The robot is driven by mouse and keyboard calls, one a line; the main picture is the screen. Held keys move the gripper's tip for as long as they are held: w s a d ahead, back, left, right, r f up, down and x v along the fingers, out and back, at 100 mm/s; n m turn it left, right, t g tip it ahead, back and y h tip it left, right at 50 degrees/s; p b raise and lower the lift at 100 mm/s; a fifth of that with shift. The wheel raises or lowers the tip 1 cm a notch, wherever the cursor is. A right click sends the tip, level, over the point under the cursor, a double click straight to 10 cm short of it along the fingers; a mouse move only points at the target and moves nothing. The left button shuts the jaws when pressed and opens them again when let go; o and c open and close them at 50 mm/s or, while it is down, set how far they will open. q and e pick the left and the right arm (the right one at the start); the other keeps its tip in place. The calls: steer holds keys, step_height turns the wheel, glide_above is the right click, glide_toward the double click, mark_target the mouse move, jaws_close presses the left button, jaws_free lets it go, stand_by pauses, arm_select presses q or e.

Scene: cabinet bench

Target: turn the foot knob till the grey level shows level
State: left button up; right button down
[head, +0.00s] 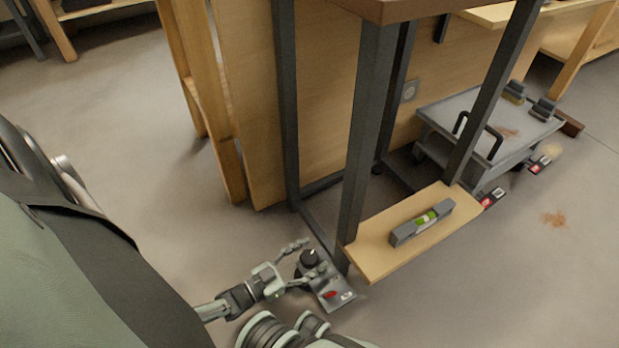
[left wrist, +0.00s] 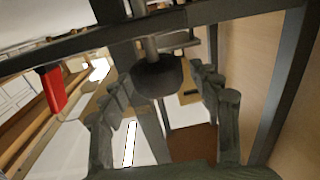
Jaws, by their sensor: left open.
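The black foot knob (head: 309,258) sits low by the foot of a dark bench leg. My left gripper (head: 315,256) is open, with its fingers spread on either side of the knob. In the left wrist view the knob (left wrist: 158,77) hangs between the two fingers (left wrist: 162,84), with a gap visible at each side. The grey level (head: 408,231) with a green vial lies on a wooden shelf board (head: 375,262). The bubble is too small to read. My right gripper is not in view.
A grey plate (head: 338,303) with a red mark lies on the floor beside the knob. Dark bench legs (head: 366,130) stand close behind. A grey cart (head: 468,101) with a black handle stands at the right. Floor at the lower right is clear.

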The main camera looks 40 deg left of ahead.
arm_select(q)
steer(key=c, duration=1.2)
steer(key=n+y, duration=0.1)
steer(key=y, duration=0.1)
steer(key=shift+d+r+n+t+y+p, duration=0.1)
steer(key=shift+n+t+y+p, duration=0.2)
steer(key=shift+n+t+p, duration=0.1)
steer(key=shift+n+y, duration=0.6)
steer(key=shift+y, duration=0.4)
steer(key=o, duration=1.2)
